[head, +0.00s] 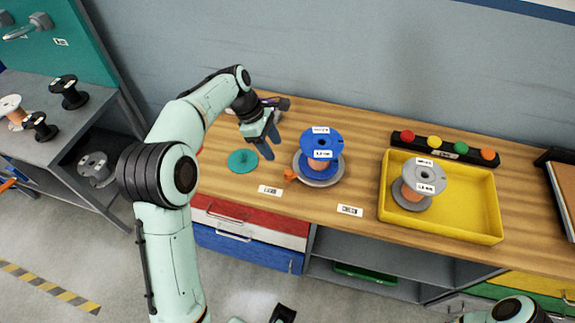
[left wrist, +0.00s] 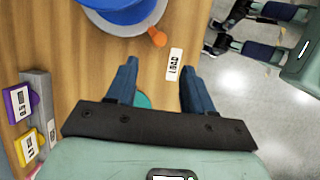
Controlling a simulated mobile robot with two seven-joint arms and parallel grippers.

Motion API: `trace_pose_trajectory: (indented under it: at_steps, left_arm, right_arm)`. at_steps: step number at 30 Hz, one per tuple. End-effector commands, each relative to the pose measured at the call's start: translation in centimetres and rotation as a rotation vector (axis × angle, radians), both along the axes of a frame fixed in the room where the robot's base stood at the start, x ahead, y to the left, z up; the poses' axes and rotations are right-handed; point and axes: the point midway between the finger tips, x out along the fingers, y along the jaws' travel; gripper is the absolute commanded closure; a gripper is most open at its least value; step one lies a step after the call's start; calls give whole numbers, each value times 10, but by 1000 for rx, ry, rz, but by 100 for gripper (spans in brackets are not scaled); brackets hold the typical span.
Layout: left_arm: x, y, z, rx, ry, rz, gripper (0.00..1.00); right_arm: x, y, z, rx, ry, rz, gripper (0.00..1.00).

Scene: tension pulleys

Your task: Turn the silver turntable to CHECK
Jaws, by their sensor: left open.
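The silver turntable (head: 301,166) sits on the wooden bench, carrying a blue spool (head: 322,142) with orange winding. Its orange knob (head: 289,175) sticks out at the left front, and shows in the left wrist view (left wrist: 157,38) near a white label reading LOAD (left wrist: 175,64). In the head view that label (head: 270,190) lies left of a second label (head: 350,210), too small to read. My left gripper (head: 268,148) is open and empty, pointing down left of the turntable, apart from the knob.
A teal disc (head: 242,161) lies below and left of my left gripper. A yellow tray (head: 470,205) with a grey-flanged spool (head: 418,183) stands to the right, before a black bar with coloured buttons (head: 443,148). The bench front around the labels is clear.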

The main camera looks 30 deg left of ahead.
Motion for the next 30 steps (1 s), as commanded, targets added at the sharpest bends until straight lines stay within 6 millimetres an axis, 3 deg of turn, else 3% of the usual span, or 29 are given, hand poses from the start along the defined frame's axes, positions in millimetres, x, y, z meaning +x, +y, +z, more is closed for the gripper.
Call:
trace_pose_trajectory:
  at_steps: [6, 15, 28, 29, 30]
  left_arm:
    - [3, -19, -48, -2, 6, -4, 48]
    - [9, -37, -90, -2, 2, -2, 48]
    - [10, -40, -99, -1, 0, -1, 48]
    - [10, -40, -99, -1, 0, -1, 54]
    - [10, -40, -99, -1, 0, -1, 68]
  right_arm:
    - [-4, 0, -10, -1, 5, 0, 59]
    - [-6, 0, -16, 0, 7, 0, 59]
    - [-6, 0, -16, 0, 7, 0, 59]
    - [-6, 0, -16, 0, 7, 0, 59]
    - [-6, 0, -16, 0, 7, 0, 59]
